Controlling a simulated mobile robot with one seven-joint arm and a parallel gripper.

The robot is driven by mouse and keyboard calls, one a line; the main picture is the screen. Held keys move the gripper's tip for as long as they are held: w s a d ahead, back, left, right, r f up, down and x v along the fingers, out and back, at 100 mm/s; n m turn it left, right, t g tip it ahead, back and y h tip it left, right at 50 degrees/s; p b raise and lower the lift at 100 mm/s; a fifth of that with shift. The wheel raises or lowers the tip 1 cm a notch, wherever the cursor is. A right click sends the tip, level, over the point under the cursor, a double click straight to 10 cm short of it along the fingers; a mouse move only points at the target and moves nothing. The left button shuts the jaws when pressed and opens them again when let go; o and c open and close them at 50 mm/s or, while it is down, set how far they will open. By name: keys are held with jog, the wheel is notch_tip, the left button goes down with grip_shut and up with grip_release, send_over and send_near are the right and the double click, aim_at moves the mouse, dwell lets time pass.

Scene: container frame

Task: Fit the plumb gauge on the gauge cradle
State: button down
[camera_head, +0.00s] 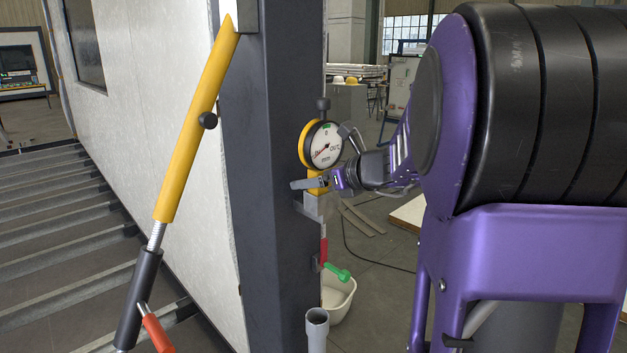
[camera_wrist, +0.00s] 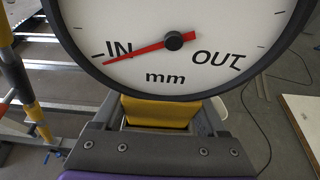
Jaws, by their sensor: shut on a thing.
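The plumb gauge (camera_head: 324,146) has a round white dial, a black rim and a yellow body, and is upright against the edge of the dark steel post (camera_head: 275,150). My gripper (camera_head: 317,183) is shut on its yellow lower body, below the dial. In the wrist view the dial of the gauge (camera_wrist: 170,55) fills the top, its red needle toward IN, and the yellow stem sits between the fingers of my gripper (camera_wrist: 160,112). A pale grey bracket (camera_head: 312,207), probably the gauge cradle, shows on the post just under the gauge. I cannot tell whether they touch.
A yellow and black brace (camera_head: 195,120) leans against the post at left. A grey pipe end (camera_head: 317,322) stands in front. Slatted steel floor beams lie at left.

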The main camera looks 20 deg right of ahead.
aim_at(314, 150)
jog(key=shift+f, duration=0.2)
jog(key=shift+f+b, duration=0.1)
jog(key=shift+b, duration=0.2)
notch_tip(314, 150, up, 5)
jog(key=p, duration=0.4)
notch_tip(314, 150, up, 2)
jog(key=shift+r+p, duration=0.1)
jog(key=shift+p, duration=0.4)
dwell(0.3)
